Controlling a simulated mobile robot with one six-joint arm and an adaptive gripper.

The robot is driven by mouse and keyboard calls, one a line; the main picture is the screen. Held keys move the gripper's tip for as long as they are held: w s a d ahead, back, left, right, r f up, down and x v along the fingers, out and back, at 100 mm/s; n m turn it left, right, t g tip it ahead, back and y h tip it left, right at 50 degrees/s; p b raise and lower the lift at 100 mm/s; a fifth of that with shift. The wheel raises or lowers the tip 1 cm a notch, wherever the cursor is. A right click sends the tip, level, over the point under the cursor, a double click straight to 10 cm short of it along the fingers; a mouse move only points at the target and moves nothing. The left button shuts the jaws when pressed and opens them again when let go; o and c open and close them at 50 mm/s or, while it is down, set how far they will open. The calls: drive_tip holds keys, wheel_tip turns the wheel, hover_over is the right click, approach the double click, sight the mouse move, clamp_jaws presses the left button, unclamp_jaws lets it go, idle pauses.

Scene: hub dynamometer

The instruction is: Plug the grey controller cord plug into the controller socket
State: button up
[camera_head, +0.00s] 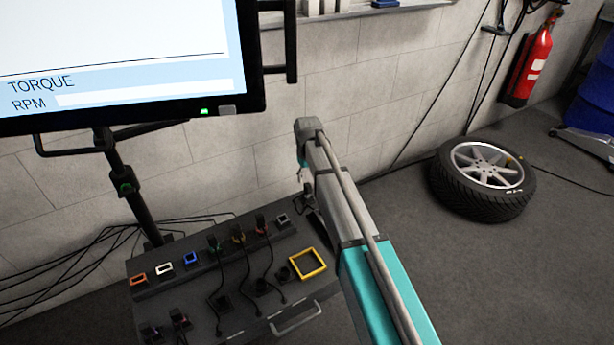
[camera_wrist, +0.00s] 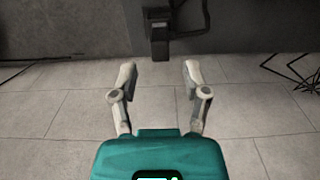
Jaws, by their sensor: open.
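My gripper (camera_head: 303,185) is above the back right end of the dark console, partly hidden by my own arm. In the wrist view its two fingers (camera_wrist: 160,75) are spread wide with nothing between them. A dark plug-like block (camera_wrist: 159,40) on a dark arm lies just beyond the fingertips, apart from them. I cannot tell whether it is the grey controller cord plug. A small grey-framed socket (camera_head: 283,219) is at the right end of the console's back row, below and left of my gripper. I cannot confirm that it is the controller socket.
The console (camera_head: 190,275) carries orange, white and blue framed sockets, several black plugs with cords, and a yellow frame (camera_head: 308,263). A monitor (camera_head: 130,60) hangs at upper left. A pale block wall (camera_head: 340,95) is close behind. A wheel (camera_head: 482,178) lies on the floor at right.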

sight(307, 185)
drive_tip(key=shift+f+b, duration=2.45)
drive_tip(key=shift+f, duration=0.35)
clamp_jaws()
drive_tip(key=shift+r, duration=0.15)
drive_tip(key=shift+r+p, duration=3.2)
drive_tip(key=shift+p, duration=0.1)
drive_tip(key=shift+r, duration=0.25)
